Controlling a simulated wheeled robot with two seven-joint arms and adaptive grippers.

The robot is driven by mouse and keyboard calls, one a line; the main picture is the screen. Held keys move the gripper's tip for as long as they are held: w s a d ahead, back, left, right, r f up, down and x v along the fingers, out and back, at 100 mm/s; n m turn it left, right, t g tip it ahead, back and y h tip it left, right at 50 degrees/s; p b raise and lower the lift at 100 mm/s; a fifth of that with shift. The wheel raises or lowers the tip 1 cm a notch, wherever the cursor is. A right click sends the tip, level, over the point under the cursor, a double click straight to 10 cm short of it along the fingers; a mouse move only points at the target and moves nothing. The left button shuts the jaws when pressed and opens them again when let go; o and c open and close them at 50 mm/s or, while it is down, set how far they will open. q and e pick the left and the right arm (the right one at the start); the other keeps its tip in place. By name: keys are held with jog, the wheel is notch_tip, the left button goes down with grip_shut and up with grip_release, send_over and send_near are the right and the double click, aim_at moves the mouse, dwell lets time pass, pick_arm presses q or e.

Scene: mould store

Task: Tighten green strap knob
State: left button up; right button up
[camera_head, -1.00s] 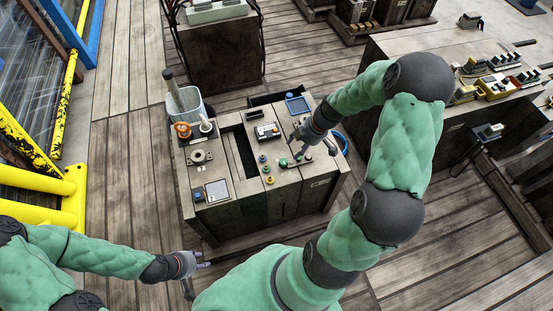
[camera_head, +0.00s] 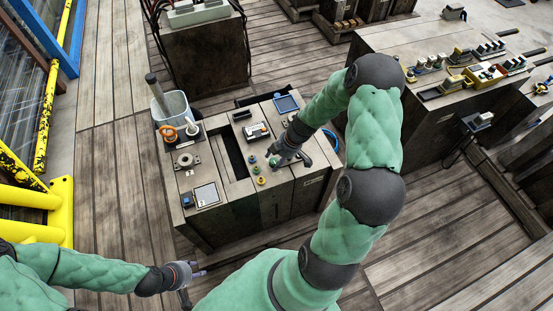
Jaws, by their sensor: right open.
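A green knob (camera_head: 273,161) sits on top of the wooden cabinet, right of a column of small knobs. My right gripper (camera_head: 284,160) is open and comes down from the upper right right beside this knob, partly covering it. Whether the fingers touch or straddle it cannot be told. My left gripper (camera_head: 197,285) is open and empty, low in front of the cabinet over the floor, apart from everything.
The cabinet (camera_head: 225,212) also carries a grey bin (camera_head: 176,107), an orange ring (camera_head: 168,132), a small display device (camera_head: 256,131), a blue tray (camera_head: 287,104) and a flat panel (camera_head: 206,195). A dark slot opens in its middle. A cluttered bench stands right; yellow rails stand left.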

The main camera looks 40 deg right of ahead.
grip_shut()
